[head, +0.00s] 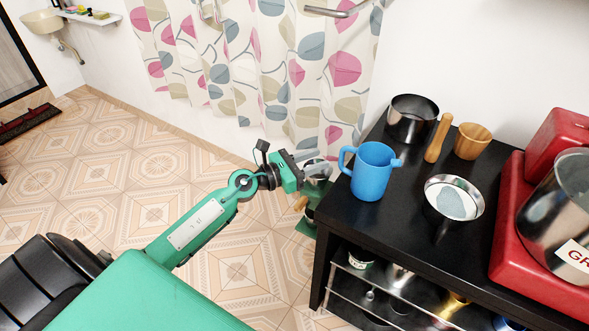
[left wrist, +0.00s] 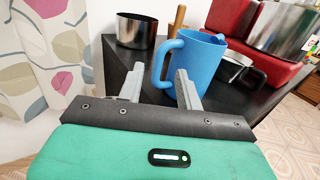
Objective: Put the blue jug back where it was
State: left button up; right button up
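The blue jug (head: 372,172) stands upright on the black table, near its left end, with its handle facing left toward my left gripper. My left gripper (head: 317,164) is beside the table's left edge, just left of the handle. In the left wrist view, the fingers of the left gripper (left wrist: 159,80) are spread apart with nothing clamped between them. The blue jug (left wrist: 200,65) is ahead, and its handle shows in the gap between the fingers. The right finger overlaps the jug's body in that picture. My right gripper is not in view.
A dark metal pot (head: 411,122), wooden pestle (head: 438,138), wooden cup (head: 472,142) and metal pan (head: 453,205) stand around the jug on the black table (head: 400,225). A red stove (head: 512,225) with a large pot (head: 560,215) is at right. A patterned curtain (head: 270,70) hangs behind.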

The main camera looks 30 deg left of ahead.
pick_arm(q)
jog(key=b+v, duration=0.1)
jog(key=v, duration=0.5)
jog(key=s+a+f+n+g+y, duration=0.1)
jog(key=s+a+f+n+y, duration=0.35)
jog(key=f+n, duration=0.9)
jog(key=s+a+f+n+y, duration=0.1)
jog(key=f+n+y, duration=0.6)
jog(key=f+n, duration=0.65)
jog(key=s+d+f+n+g+h, duration=0.1)
jog(key=s+d+f+n+g, duration=0.5)
jog(key=s+f, duration=0.6)
jog(key=s+d+f+n+g, duration=0.6)
jog(key=s+d+f+n, duration=0.1)
jog(key=s+f, duration=0.5)
jog(key=shift+s+d+f+n+h, duration=0.35)
jog(key=shift+s+d, duration=0.1)
jog(key=shift+s, duration=0.3)
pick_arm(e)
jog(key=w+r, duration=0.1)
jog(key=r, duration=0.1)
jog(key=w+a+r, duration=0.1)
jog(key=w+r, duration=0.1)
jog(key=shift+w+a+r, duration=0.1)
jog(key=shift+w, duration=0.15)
